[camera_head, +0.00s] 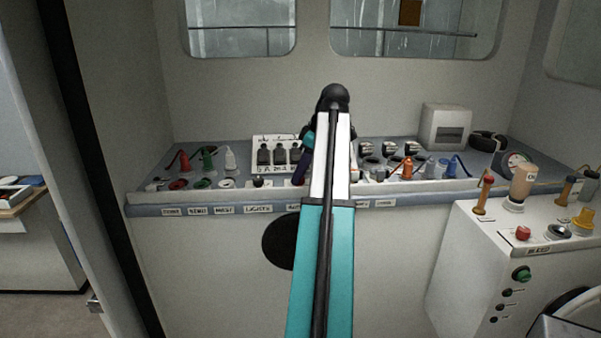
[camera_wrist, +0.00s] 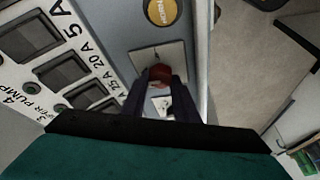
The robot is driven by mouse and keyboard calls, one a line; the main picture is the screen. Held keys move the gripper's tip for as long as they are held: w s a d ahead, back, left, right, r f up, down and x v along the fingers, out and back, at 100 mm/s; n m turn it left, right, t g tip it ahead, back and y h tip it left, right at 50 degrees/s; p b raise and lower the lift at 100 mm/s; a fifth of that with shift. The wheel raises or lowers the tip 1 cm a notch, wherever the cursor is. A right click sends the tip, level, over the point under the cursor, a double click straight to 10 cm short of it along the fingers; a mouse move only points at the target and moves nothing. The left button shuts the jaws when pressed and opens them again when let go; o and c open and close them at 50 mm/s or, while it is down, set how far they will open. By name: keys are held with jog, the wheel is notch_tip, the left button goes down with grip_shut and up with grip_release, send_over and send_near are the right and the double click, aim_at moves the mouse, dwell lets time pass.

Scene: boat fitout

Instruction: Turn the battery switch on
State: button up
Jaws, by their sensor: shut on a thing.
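In the wrist view my gripper (camera_wrist: 160,84) has its two dark fingers closed around a small red knob (camera_wrist: 160,72). The knob stands on a pale square plate (camera_wrist: 143,56) on the console; part of a label shows between the fingers but cannot be read. The knob may be the battery switch; the fingers hide much of it and its turn position cannot be told. In the head view my gripper (camera_head: 303,165) reaches down to the console's front strip, mostly hidden behind my arm.
A white breaker panel (camera_head: 274,142) with dark switches is close left of my gripper. A yellow round button (camera_wrist: 162,11) sits just beyond the plate. Levers and knobs line the console (camera_head: 400,187) on both sides. A white cabinet (camera_head: 463,255) with more controls stands at right.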

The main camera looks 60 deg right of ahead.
jog(key=shift+a+m, duration=0.1)
jog(key=shift+m, duration=0.4)
jog(key=m+h+p, duration=0.1)
jog(key=m, duration=0.1)
jog(key=shift+a+m, duration=0.15)
jog(key=shift+m, duration=0.25)
jog(key=m+h+p, duration=0.2)
jog(key=m, duration=0.3)
jog(key=shift+a+r, duration=0.1)
jog(key=shift+a, duration=0.05)
jog(key=m+g+p, duration=0.1)
jog(key=m, duration=0.1)
jog(key=m+h+p, duration=0.1)
jog(key=m, duration=0.2)
jog(key=shift+w+g+h, duration=0.2)
jog(key=shift+g+h, duration=0.1)
jog(key=shift+g, duration=0.1)
jog(key=shift+w+a+m+g+h+p, duration=0.1)
jog(key=shift+m+g+h+p, duration=0.2)
jog(key=shift+m, duration=0.75)
jog(key=shift+w+m+g+p, duration=0.1)
jog(key=shift+m+g, duration=0.3)
jog(key=shift+m, duration=0.65)
jog(key=shift+s, duration=0.1)
jog(key=o, duration=1.1)
jog(key=shift+c, duration=0.2)
